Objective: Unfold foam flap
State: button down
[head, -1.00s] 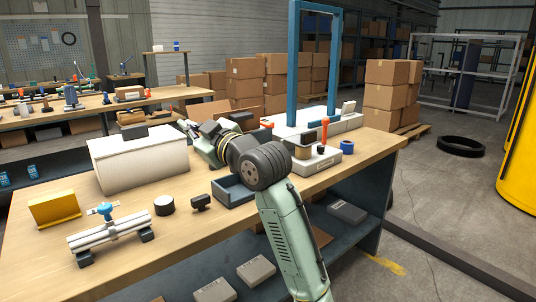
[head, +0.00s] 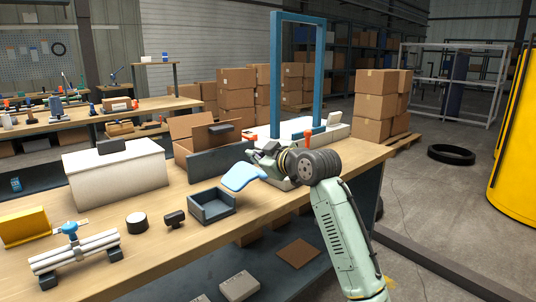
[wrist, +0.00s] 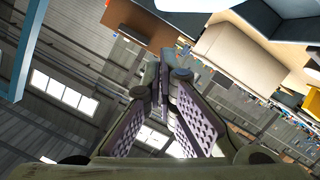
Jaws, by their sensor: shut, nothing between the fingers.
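A pale blue, flat, rounded piece (head: 242,176), which looks like the foam flap, shows in the head view above the bench, tilted, just left of my gripper. My gripper (head: 256,157) is small and partly hidden by my wrist; I cannot tell whether it touches the piece. In the wrist view my gripper (wrist: 160,95) has its finger pads converging at the tips, shut with nothing between them. A pale edge (wrist: 180,5) crosses the top of the wrist view, perhaps the same piece. A dark grey panel (head: 215,160) stands upright behind it.
A blue-grey open tray (head: 212,207) and a white box (head: 115,172) stand left on the wooden bench (head: 170,255). A black cylinder (head: 137,222), a yellow block (head: 24,228) and a clamped tube fixture (head: 75,250) lie further left. A blue frame (head: 275,75) rises behind.

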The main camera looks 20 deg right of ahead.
aim_at(264, 175)
jog(key=shift+w+d+f, duration=0.25)
jog(key=shift+d+f, duration=0.25)
jog(key=shift+f, duration=0.4)
jog(key=shift+w+d+f, duration=0.2)
jog(key=shift+d+f, duration=0.3)
jog(key=shift+f, duration=0.35)
jog(key=shift+d+p, duration=0.1)
jog(key=shift+p, duration=0.3)
jog(key=shift+w+d+f+m, duration=0.1)
jog(key=shift+d+f+m, duration=0.1)
jog(key=shift+m, duration=0.1)
jog(key=shift+f, duration=0.15)
jog(key=shift+w+d+f+m+g+y+p, duration=0.3)
jog(key=shift+d+f+m+p, duration=0.3)
jog(key=shift+m, duration=0.3)
jog(key=shift+w+d+f+m+y+p, duration=0.15)
jog(key=shift+d+f+m+y+p, duration=0.2)
jog(key=shift+f+m, duration=0.35)
jog(key=shift+w+d+f+m+y+p, duration=0.15)
jog(key=shift+d+f+m+p, duration=0.1)
jog(key=shift+d+f+m, duration=0.3)
jog(key=shift+f, duration=0.15)
jog(key=shift+a, duration=0.1)
